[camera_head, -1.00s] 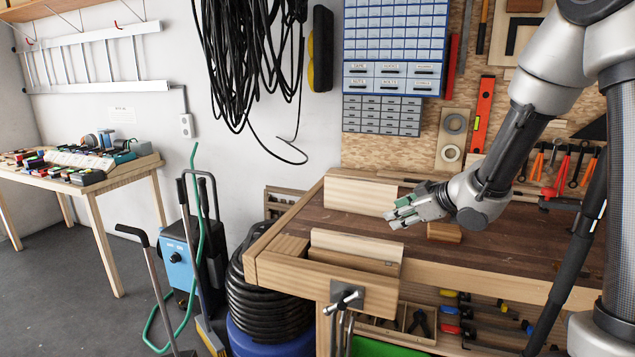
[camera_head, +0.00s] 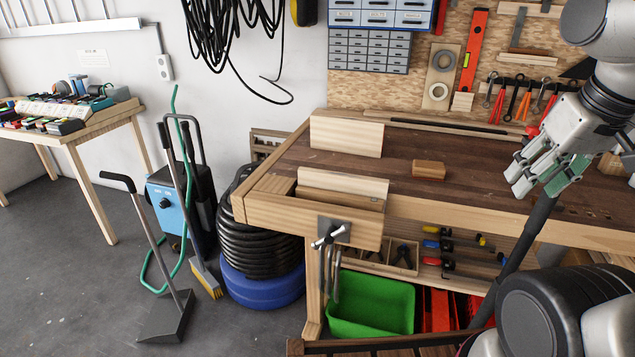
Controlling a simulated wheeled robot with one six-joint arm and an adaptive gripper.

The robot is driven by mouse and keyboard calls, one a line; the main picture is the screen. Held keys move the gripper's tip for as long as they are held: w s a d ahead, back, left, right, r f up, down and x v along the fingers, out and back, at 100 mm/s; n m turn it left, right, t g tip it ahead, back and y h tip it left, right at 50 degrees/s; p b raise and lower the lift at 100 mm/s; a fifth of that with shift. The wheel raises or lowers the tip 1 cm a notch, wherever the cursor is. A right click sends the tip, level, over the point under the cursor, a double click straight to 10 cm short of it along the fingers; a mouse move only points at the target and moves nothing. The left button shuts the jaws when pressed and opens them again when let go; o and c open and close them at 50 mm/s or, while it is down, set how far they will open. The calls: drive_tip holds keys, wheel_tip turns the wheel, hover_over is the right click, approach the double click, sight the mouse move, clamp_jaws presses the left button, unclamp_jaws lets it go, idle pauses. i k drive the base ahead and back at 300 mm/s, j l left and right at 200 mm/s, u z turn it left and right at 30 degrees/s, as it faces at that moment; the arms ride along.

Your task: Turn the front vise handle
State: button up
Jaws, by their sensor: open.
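The front vise is at the left front corner of the workbench (camera_head: 470,213). Its wooden jaw (camera_head: 290,213) carries a dark metal plate. The metal vise handle (camera_head: 328,236) sticks out from that plate and lies tilted. A light board (camera_head: 343,184) stands at the vise, behind the front jaw. My gripper (camera_head: 518,183) is open and empty, above the right part of the bench, well to the right of the handle and not touching it.
A small wood block (camera_head: 428,169) and an upright board (camera_head: 346,137) are on the bench top. Below are a green bin (camera_head: 372,306) and clamps (camera_head: 446,247). A black hose coil (camera_head: 262,232) on a blue drum (camera_head: 262,288) stands left of the vise. Floor is free in front of the left table.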

sight(332, 232)
drive_tip(key=k+j+z, duration=0.6)
drive_tip(key=k, duration=0.3)
